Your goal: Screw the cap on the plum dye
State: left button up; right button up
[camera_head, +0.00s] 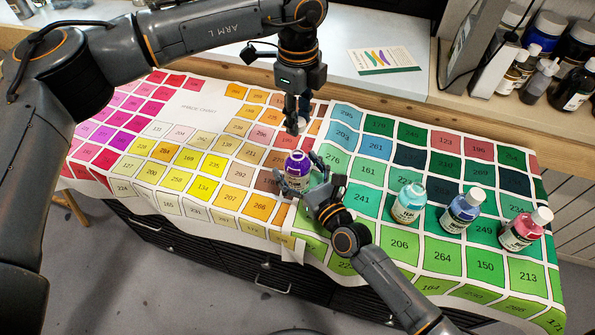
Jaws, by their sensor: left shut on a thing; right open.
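The plum dye bottle (297,167) is purple with a pale label and stands upright on the printed colour chart near the middle of the table. My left gripper (298,117) points down just above it and is shut on a small whitish cap (301,125), partly hidden by the fingers. The cap appears to be above the bottle's neck; I cannot tell whether they touch. My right gripper (302,184) comes from the lower right and is open, with its fingers around the bottle's sides. I cannot tell whether the fingers touch it.
Capped teal (408,204), blue (461,214) and red (521,232) dye bottles stand to the right on the chart cloth (206,119). A card (383,60) lies on the white surface behind. Several bottles fill the upper right corner. The chart's left side is clear of objects.

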grip_shut()
pick_arm(q)
jog(key=shift+f, duration=2.5)
jog(key=shift+f, duration=0.9)
jog(key=shift+f, duration=0.55)
